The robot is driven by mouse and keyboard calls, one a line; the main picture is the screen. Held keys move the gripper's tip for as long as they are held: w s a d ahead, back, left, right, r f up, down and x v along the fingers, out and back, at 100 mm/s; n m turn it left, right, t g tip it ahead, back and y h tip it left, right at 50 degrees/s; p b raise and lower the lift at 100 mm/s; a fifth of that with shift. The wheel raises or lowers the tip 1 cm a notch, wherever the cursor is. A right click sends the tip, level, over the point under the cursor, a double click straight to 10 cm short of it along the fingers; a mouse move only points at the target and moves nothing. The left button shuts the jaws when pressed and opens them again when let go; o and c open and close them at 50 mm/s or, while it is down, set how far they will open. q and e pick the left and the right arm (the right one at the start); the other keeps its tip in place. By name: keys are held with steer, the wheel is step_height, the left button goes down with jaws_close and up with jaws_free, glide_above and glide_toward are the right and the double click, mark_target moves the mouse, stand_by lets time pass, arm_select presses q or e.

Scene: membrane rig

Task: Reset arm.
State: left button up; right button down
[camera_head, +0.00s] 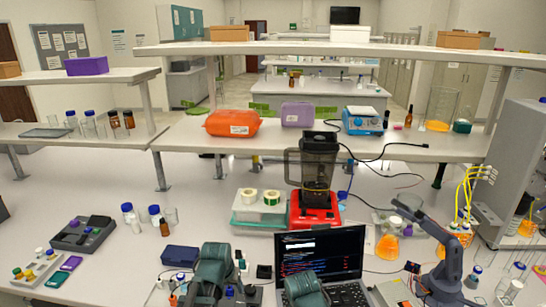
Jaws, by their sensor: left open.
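My left gripper (232,291) is low in the picture, left of the laptop, at the end of my teal left arm. It is open, and I see nothing held in it. Its fingertips are small and partly hidden by the arm. A teal part of my right arm shows at the bottom edge in front of the laptop; its gripper is not visible. A small dark grey desktop arm (444,262) stands on the bench at the right, its upper link raised toward the upper left.
An open laptop (320,254) stands at bottom centre. A red-based blender (316,208) and a tape-roll box (259,214) stand behind it. Orange flasks (387,247) and yellow tubing (466,195) are at the right. A blue case (181,256) lies left.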

arm_select(q)
steer(key=s+d+f+m+g+b, duration=0.1)
steer(key=s+d+f+g+b, duration=0.1)
steer(key=s+d, duration=0.3)
steer(key=s+d+f+m+g+y+b, duration=0.1)
steer(key=s+d+f, duration=0.4)
steer(key=s, duration=0.6)
steer(key=shift+d+f+m+g+y+b, duration=0.15)
steer(key=shift+d+m+g+y+b, duration=0.35)
steer(key=shift+b, duration=0.55)
arm_select(e)
step_height(320, 180, down, 6)
steer(key=shift+f, duration=0.15)
